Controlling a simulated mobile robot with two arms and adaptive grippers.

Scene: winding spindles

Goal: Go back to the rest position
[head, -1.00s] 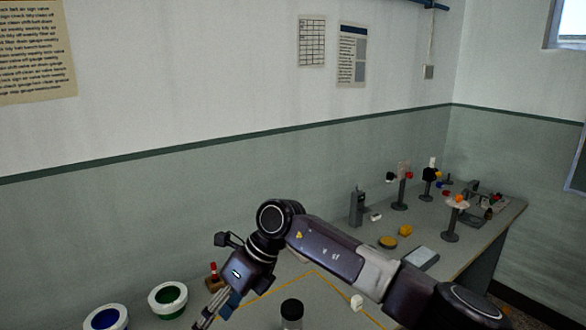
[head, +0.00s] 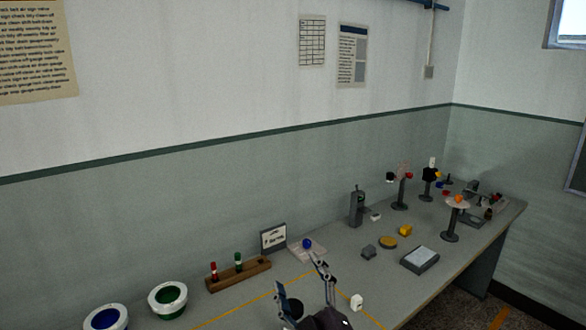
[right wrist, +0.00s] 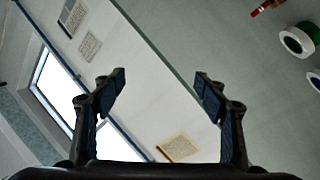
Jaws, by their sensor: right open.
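My right gripper (head: 299,276) is at the bottom centre of the head view, with its two fingers spread apart, pointing up and away, and nothing between them. In the right wrist view its open fingers (right wrist: 160,82) frame only the wall behind. My left gripper is in neither view.
Two white-rimmed bowls, one blue inside (head: 105,318) and one green inside (head: 167,299), stand at the left. A small sign (head: 273,238), a white block (head: 356,301), a grey pad (head: 420,258) and several stands occupy the bench. The front right edge is clear.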

